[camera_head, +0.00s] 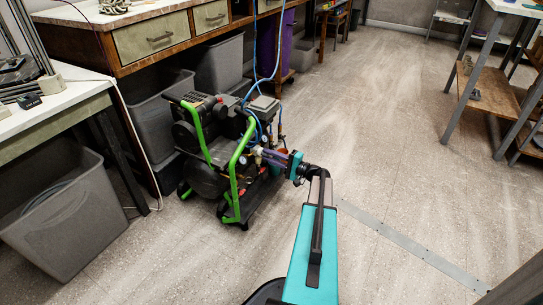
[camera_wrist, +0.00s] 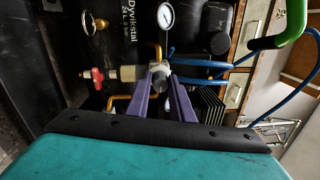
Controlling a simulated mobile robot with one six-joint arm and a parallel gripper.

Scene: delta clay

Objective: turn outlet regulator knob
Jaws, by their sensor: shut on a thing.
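The outlet regulator knob (camera_wrist: 159,78) is a small grey and dark piece on the compressor's fittings, below a white-faced gauge (camera_wrist: 166,17) in the wrist view. My gripper (camera_wrist: 160,80) has purple fingers, one on each side of the knob, and is shut on it. In the head view my gripper (camera_head: 264,153) reaches the right side of the compressor (camera_head: 205,165), which has green tube handles. The knob is too small and covered to make out there. The knob's rotation cannot be told.
Blue hoses (camera_head: 268,72) rise behind the compressor. Grey bins (camera_head: 60,215) and a workbench (camera_head: 155,50) stand at left and behind. The floor (camera_head: 390,150) to the right is clear.

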